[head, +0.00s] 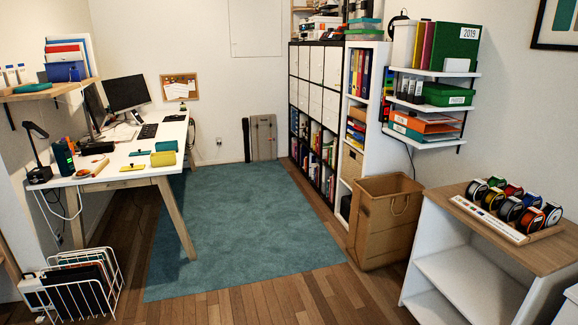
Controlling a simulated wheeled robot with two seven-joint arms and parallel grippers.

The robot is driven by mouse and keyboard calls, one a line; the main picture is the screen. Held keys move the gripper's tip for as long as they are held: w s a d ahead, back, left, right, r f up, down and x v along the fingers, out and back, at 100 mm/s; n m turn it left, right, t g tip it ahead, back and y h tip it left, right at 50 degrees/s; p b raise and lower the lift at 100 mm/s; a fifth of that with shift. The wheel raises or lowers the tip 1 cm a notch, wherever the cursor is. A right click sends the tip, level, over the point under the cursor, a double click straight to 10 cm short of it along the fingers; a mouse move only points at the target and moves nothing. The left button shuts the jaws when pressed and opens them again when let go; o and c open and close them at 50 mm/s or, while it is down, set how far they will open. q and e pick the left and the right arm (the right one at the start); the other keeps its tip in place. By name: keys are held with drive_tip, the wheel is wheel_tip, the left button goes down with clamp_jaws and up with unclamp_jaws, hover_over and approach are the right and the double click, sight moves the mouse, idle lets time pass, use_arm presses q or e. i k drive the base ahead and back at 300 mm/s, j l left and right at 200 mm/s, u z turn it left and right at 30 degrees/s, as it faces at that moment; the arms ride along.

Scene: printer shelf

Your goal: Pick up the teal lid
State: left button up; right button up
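A small flat teal piece that looks like the teal lid (139,153) lies on the white desk (115,158), near its front right part. Just right of it is a small teal box (166,146), with a yellow box (163,159) close in front. A flat yellow piece, likely a lid (132,168), lies in front of the teal one. Neither of my grippers shows in the head view.
An orange tray (92,168), a dark green cylinder (64,157) and a black lamp (38,150) stand left on the desk. A white wire rack (80,285) is on the floor. The teal rug (230,230) is clear. A cardboard bin (385,220) stands right.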

sight(140, 153)
drive_tip(key=i+l, duration=0.15)
drive_tip(key=i, duration=2.1)
drive_tip(key=i+l+u, duration=0.1)
drive_tip(key=i+u, duration=0.3)
drive_tip(key=i+l+u, duration=0.2)
drive_tip(key=i+u, duration=0.15)
drive_tip(key=i+l+u, duration=0.8)
drive_tip(key=k+j, duration=0.1)
